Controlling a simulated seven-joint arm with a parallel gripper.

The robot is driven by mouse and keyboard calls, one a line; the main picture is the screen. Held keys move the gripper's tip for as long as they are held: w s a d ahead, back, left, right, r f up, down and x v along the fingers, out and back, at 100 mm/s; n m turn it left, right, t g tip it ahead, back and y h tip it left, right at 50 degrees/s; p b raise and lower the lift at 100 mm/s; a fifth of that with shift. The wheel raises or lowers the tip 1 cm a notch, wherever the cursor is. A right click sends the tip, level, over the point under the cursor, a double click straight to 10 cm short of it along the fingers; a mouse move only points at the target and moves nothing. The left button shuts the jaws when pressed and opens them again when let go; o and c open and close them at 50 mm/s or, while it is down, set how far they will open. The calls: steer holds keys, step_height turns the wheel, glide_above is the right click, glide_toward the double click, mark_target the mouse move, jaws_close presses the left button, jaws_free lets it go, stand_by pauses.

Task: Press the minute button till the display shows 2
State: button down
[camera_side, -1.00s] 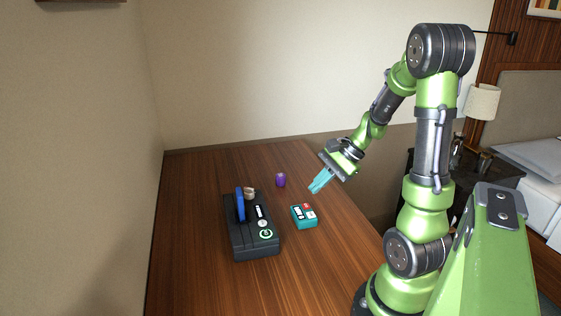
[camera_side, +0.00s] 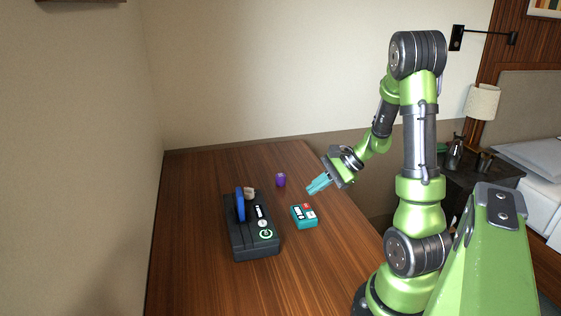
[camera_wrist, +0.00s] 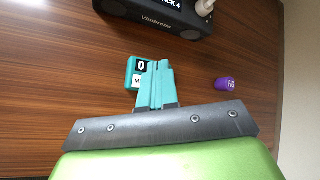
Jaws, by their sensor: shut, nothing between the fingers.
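The teal timer (camera_side: 303,216) lies on the wooden table, with a white panel and a red patch on its top. In the wrist view the timer (camera_wrist: 132,72) shows a dark display reading 0 and, below it, a white button starting with "M"; my fingers hide its right part. My gripper (camera_side: 313,189) has teal fingers, shut and empty. It hangs in the air above and behind the timer, apart from it. The gripper's fingers (camera_wrist: 158,66) also show in the wrist view.
A black appliance (camera_side: 252,238) with a blue piece standing on it is left of the timer; it also shows at the wrist view's top (camera_wrist: 155,14). A small purple object (camera_side: 281,180) stands behind. The table (camera_side: 190,290) is clear in front.

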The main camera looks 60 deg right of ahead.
steer(key=shift+f, duration=2.65)
steer(key=shift+f, duration=0.4)
steer(key=shift+f, duration=0.35)
stand_by(0.5)
steer(key=shift+r, duration=0.8)
steer(key=shift+r, duration=2.5)
stand_by(0.6)
